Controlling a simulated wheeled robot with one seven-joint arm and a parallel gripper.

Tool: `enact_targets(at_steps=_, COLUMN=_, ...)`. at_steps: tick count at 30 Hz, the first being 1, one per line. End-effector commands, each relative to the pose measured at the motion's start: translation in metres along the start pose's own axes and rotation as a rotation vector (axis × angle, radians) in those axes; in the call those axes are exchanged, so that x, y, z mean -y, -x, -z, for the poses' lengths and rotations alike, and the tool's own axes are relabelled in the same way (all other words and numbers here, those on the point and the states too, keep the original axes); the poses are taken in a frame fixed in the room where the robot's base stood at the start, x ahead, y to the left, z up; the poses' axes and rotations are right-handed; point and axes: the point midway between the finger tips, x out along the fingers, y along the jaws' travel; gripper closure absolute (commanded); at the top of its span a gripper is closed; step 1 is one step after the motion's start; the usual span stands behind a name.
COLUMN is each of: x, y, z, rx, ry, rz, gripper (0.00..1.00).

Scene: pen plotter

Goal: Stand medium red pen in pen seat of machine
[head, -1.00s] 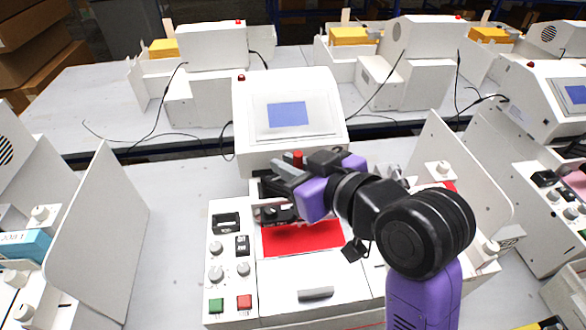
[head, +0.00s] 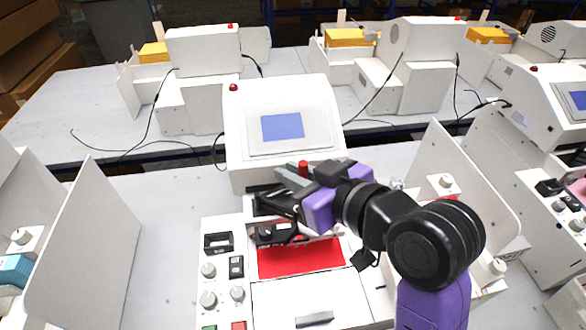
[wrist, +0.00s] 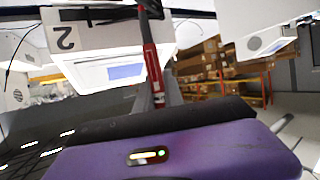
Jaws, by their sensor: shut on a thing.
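My gripper (head: 287,178) is shut on a red pen (head: 303,167) above the back part of the middle white plotter (head: 212,255). In the head view only the pen's red top shows above the fingers; the lower part is hidden. In the wrist view the red pen (wrist: 149,50) is a long red shaft with a dark end, between the fingers. A black carriage (head: 272,232) lies just below and in front of my gripper, over the red sheet (head: 300,258). The exact pen seat is hard to make out, and no contact with the pen can be seen.
The plotter's screen housing (head: 240,150) stands close behind my gripper. White side panels (head: 85,235) rise at left and right (head: 455,190). A panel with knobs and buttons (head: 222,270) lies left of the red sheet. More machines stand on the back table.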

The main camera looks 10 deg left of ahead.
Motion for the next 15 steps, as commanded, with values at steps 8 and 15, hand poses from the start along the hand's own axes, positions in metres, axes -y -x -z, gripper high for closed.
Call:
enact_targets(at_steps=8, x=0.0, y=-0.011, z=-0.025, rx=0.001, ry=0.0, rz=0.0, gripper=1.0)
enact_targets(at_steps=15, x=0.0, y=-0.018, z=-0.043, rx=0.0, ry=0.0, rz=0.0, gripper=1.0)
